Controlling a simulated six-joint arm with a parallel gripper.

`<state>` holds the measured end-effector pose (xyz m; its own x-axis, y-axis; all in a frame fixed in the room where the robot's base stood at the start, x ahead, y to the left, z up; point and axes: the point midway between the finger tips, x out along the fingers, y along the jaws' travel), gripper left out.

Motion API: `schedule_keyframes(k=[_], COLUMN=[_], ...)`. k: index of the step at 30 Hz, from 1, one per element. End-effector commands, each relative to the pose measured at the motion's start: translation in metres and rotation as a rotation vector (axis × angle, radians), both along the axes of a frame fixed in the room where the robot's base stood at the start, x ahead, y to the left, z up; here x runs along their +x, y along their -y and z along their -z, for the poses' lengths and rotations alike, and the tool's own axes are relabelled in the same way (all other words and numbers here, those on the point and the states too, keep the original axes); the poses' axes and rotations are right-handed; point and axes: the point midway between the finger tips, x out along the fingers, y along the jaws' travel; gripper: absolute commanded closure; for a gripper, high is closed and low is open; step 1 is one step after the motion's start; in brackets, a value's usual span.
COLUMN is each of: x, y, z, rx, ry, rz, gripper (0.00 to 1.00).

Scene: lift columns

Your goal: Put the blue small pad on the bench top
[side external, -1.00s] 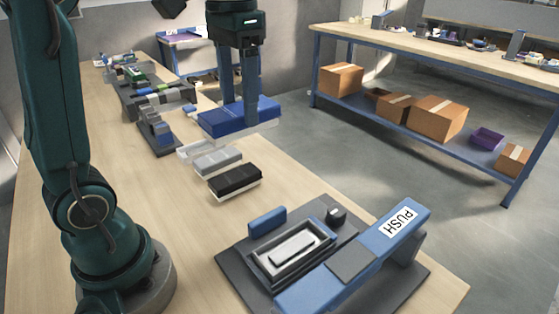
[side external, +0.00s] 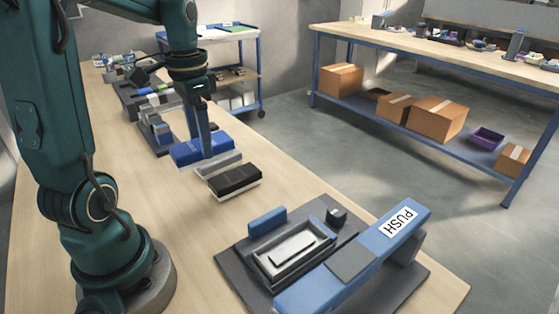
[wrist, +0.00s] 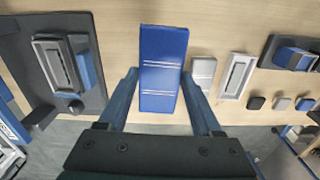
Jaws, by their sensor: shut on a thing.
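The blue pad (side external: 198,151) is a flat blue block with thin pale lines across its top. My gripper (side external: 208,150) is shut on it, one finger on each long side. In the wrist view the blue pad (wrist: 162,65) lies between the two fingers (wrist: 160,85). In the side view it overlaps the grey pad's row, and I cannot tell how far it is above the bench top (side external: 150,200). A grey pad (side external: 219,164) and a black pad (side external: 235,181) lie on the bench close by.
A press fixture with a blue PUSH lever (side external: 385,235) stands on a dark base (side external: 235,263) at the near end. In the wrist view a pale frame (wrist: 237,75) and small blocks (wrist: 281,103) lie right of the pad. Open wood lies left of the black pad.

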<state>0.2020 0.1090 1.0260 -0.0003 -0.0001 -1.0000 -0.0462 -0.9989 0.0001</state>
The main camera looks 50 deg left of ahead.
Motion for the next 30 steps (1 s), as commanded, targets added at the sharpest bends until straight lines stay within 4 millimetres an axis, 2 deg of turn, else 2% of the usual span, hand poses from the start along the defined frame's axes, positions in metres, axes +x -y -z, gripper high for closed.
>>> schedule_keyframes(k=[5, 18, 21, 26, 30], x=[-0.002, 0.047, 0.056, 0.062, 0.061], y=[-0.003, 0.068, 0.079, 0.087, 0.087], z=[0.004, 0.056, 0.064, 0.071, 0.089], rx=[-0.001, -0.002, -0.001, 0.000, -0.001], ry=[-0.001, -0.005, -0.003, -0.001, -0.006], rz=[-0.042, -0.037, -0.041, -0.046, -0.048], gripper=[1.00, 1.00, 1.00, 1.00, 1.00])
